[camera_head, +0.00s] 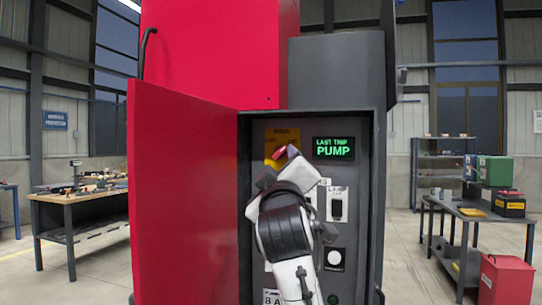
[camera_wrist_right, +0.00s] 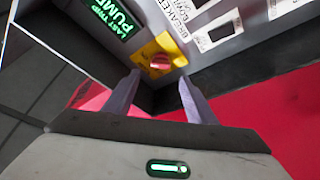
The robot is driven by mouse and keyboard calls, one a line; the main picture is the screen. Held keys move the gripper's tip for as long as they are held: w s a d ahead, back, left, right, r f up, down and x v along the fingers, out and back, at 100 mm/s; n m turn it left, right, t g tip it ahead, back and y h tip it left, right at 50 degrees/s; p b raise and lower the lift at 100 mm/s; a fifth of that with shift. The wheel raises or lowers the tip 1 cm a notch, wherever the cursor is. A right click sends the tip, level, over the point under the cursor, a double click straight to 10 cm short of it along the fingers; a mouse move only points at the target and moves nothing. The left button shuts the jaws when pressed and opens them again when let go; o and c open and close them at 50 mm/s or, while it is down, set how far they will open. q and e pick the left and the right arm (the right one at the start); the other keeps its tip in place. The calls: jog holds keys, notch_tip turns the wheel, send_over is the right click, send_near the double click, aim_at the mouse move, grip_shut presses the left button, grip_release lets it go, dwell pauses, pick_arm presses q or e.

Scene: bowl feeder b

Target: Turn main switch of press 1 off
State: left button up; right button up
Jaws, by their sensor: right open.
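The main switch is a red knob on a yellow plate. In the right wrist view the knob (camera_wrist_right: 159,62) shows just beyond the fingertips, in the upper middle. In the head view the red knob (camera_head: 281,152) shows in part above my gripper, inside the open cabinet (camera_head: 246,200). My right gripper (camera_wrist_right: 158,80) is open, with its two fingers apart and nothing between them. The knob lies ahead of the gap, apart from both fingers as far as I can see. In the head view my right wrist and arm hide much of the panel. My left gripper is not in view.
The red cabinet door (camera_head: 183,200) stands open on the left. A green lit display reading "LAST TRIP PUMP" (camera_head: 333,148) and a white-framed switch (camera_head: 337,205) sit right of the knob. A workbench (camera_head: 75,195) stands at the left and a cart (camera_head: 470,215) at the right.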

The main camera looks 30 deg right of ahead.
aim_at(279, 152)
jog(key=p+x, duration=0.1)
jog(key=x, duration=0.6)
jog(key=shift+w+d+p, duration=0.1)
jog(key=shift+p, duration=0.3)
jog(key=shift+w+d+r, duration=0.1)
jog(key=shift+w+d, duration=0.2)
jog(key=shift+w, duration=0.2)
jog(key=c, duration=1)
jog(key=shift+c, duration=0.2)
